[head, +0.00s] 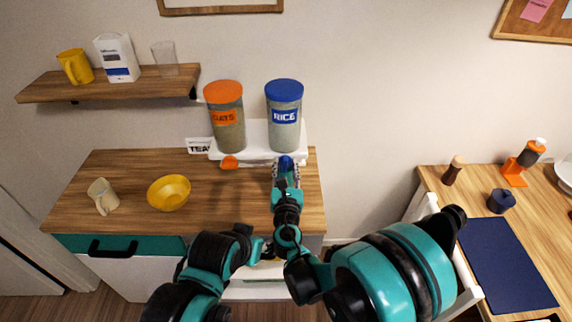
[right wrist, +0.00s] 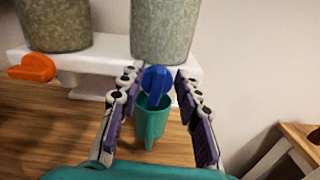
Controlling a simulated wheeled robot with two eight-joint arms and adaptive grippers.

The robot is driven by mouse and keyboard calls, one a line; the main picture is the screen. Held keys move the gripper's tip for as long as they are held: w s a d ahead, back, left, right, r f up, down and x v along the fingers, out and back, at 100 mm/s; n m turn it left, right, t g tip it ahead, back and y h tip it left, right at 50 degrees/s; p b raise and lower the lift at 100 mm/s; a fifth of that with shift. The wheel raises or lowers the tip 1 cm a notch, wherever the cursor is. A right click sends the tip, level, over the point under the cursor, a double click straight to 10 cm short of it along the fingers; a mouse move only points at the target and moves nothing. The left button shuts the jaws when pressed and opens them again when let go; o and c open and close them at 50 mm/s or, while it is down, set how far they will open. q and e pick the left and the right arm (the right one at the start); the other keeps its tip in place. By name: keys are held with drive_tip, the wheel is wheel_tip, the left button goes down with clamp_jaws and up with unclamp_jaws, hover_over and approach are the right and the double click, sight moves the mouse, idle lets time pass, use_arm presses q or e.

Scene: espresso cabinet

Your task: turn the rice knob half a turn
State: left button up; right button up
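The rice dispenser (head: 284,118) is a clear canister with a blue lid and a blue RICE label on a white stand. Its blue knob (right wrist: 156,82) faces my right gripper below the canister. In the right wrist view my right gripper (right wrist: 157,86) is open, one finger on each side of the knob, with gaps visible. In the head view the right gripper (head: 286,168) is in front of the knob and partly covers it. A teal cup (right wrist: 151,120) stands under the rice spout. My left arm shows low in the head view, but its fingers cannot be made out.
The oats dispenser (head: 225,118) with its orange knob (right wrist: 33,68) stands left of the rice. A yellow bowl (head: 169,192) and a cream mug (head: 103,196) are farther left on the wooden counter (head: 125,165). A side table (head: 445,195) is at the right.

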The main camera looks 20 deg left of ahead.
drive_tip(key=shift+w, duration=0.15)
clamp_jaws()
drive_tip(key=shift+m, duration=0.4)
drive_tip(key=m+b, duration=0.1)
drive_tip(key=m, duration=0.1)
drive_tip(key=m+b, duration=0.1)
drive_tip(key=m, duration=0.2)
drive_tip(key=d+m+b, duration=0.1)
drive_tip(key=m, duration=0.1)
drive_tip(key=shift+w+d+f, duration=0.1)
drive_tip(key=shift+w+f, duration=0.05)
drive_tip(key=shift+f, duration=0.25)
drive_tip(key=shift+d+f+m+b, duration=0.15)
drive_tip(key=shift+m+b, duration=0.35)
drive_tip(key=shift+m, duration=0.95)
drive_tip(key=shift+f+m+b, duration=0.25)
drive_tip(key=shift+m+b, duration=0.25)
drive_tip(key=shift+m, duration=1)
drive_tip(key=shift+d+f+m+b, duration=0.15)
drive_tip(key=shift+m+b, duration=0.35)
drive_tip(key=shift+m, duration=0.95)
